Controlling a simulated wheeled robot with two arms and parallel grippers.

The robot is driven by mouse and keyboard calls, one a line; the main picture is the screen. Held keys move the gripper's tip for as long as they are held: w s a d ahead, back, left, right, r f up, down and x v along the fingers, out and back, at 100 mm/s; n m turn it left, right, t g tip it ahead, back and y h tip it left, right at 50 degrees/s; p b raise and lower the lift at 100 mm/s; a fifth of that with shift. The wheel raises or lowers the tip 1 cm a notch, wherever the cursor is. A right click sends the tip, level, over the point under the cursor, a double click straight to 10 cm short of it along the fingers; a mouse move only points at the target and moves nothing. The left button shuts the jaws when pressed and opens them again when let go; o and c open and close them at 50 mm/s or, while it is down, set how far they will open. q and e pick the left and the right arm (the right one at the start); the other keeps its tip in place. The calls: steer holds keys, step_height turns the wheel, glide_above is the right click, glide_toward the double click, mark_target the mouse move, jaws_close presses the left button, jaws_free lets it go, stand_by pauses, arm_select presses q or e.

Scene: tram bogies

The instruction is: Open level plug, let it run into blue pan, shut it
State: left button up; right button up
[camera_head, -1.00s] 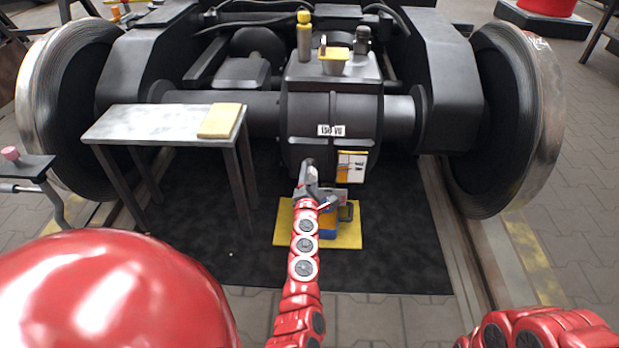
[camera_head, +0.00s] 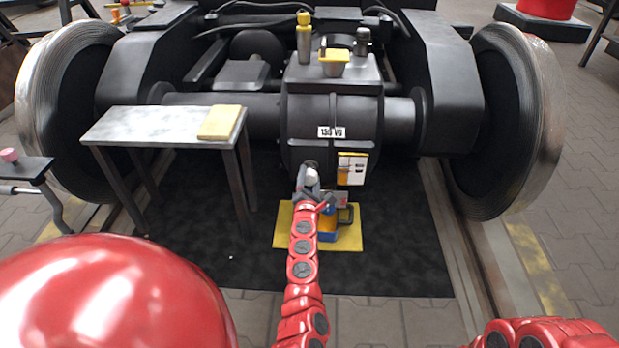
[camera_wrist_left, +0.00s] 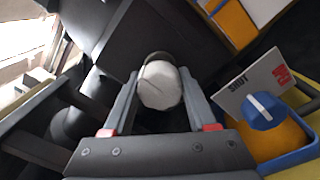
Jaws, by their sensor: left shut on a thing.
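My left gripper (camera_head: 308,178) reaches the front of the dark gear housing (camera_head: 308,120). In the left wrist view its two fingers (camera_wrist_left: 160,92) are closed on both sides of a pale grey faceted plug (camera_wrist_left: 160,86), which sits at the housing. The blue pan (camera_head: 328,236) stands on a yellow mat (camera_head: 284,228) below the housing. In the wrist view the pan's rim (camera_wrist_left: 292,160) is at lower right, around an orange-yellow area. A blue knob with a white bar (camera_wrist_left: 263,110) shows over it, beside a plate reading SHUT (camera_wrist_left: 238,70). My right gripper is out of view.
A grey metal table (camera_head: 150,125) with a yellow cloth-like block (camera_head: 219,122) stands left of the housing. Large wheels (camera_head: 505,120) flank the bogie. A yellow-topped bottle (camera_head: 304,38) and a small yellow container (camera_head: 334,62) are on the housing. The dark floor mat (camera_head: 395,255) is clear at right.

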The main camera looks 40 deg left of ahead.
arm_select(q)
steer(key=o, duration=1.4)
steer(key=shift+c, duration=0.2)
